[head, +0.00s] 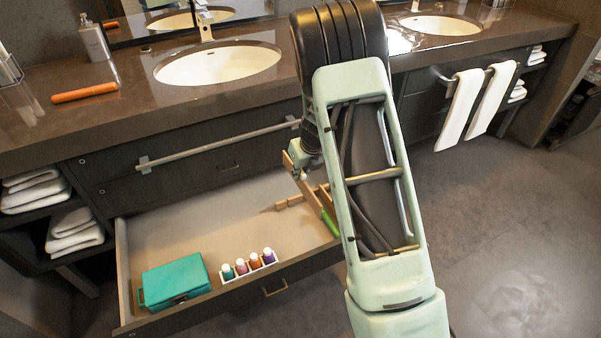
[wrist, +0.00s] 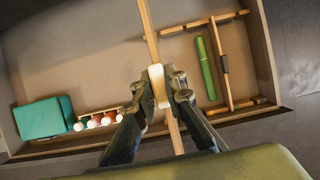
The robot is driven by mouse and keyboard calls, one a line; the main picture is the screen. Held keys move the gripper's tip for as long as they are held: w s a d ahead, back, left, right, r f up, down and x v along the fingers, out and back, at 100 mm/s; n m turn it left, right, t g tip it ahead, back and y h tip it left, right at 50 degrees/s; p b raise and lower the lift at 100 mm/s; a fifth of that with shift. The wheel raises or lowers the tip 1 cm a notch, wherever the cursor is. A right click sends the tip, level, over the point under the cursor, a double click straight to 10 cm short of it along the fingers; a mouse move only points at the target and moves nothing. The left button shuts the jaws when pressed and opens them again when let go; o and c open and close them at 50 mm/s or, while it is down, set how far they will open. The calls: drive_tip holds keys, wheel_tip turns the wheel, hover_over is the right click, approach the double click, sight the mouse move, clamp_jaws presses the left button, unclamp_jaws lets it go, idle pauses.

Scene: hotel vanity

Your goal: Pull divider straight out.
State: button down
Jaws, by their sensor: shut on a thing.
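The divider is a long thin wooden bar (wrist: 148,35) with a pale block on it. It runs through the middle of the wrist view, over the open drawer. My gripper (wrist: 160,88) is shut on the divider at the pale block. In the head view my gripper (head: 304,168) is at the right part of the drawer, and the divider (head: 318,196) shows partly behind my arm. I cannot tell whether the divider's lower edge touches the drawer floor. The open drawer (head: 122,265) is under the counter.
A teal box (head: 175,282) and a white rack of several small bottles (head: 249,264) stand at the drawer's front left. A green tube (wrist: 205,68) lies beside other wooden strips (wrist: 222,65) at the right. The counter (head: 140,100) and towel bar (head: 215,143) are behind.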

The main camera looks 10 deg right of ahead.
drive_tip(key=shift+r+p, duration=1.35)
drive_tip(key=shift+r, duration=0.05)
wheel_tip(320, 180, up, 12)
drive_tip(key=p, duration=1.1)
drive_tip(key=shift+f, duration=0.2)
